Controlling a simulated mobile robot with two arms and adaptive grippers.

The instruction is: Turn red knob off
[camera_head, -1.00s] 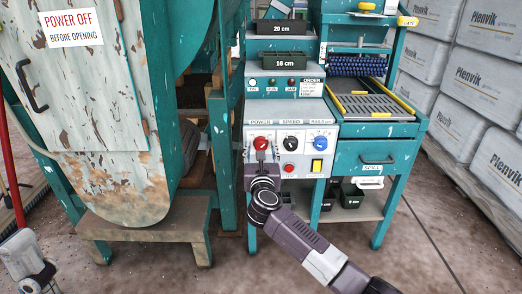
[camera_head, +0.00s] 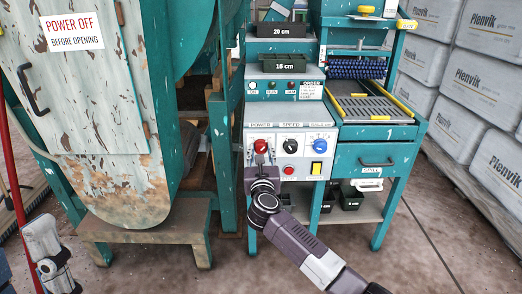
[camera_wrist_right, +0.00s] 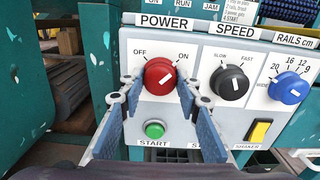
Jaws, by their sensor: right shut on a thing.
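The red POWER knob (camera_head: 260,146) is at the upper left of the white control panel. In the right wrist view the red knob (camera_wrist_right: 158,72) has a white mark pointing to the upper right, toward ON; OFF is printed at its upper left. My right gripper (camera_wrist_right: 157,92) has one finger on each side of the knob and is shut on it. In the head view my right gripper (camera_head: 261,160) reaches the knob from below. Part of my left arm (camera_head: 47,250) shows at the lower left; its fingers cannot be made out.
The black SPEED knob (camera_wrist_right: 229,83) and blue RAILS knob (camera_wrist_right: 289,88) sit to the right. A green START button (camera_wrist_right: 155,129) is just below the red knob, between the fingers. A yellow switch (camera_wrist_right: 258,131) is at lower right. A teal machine post stands close at left.

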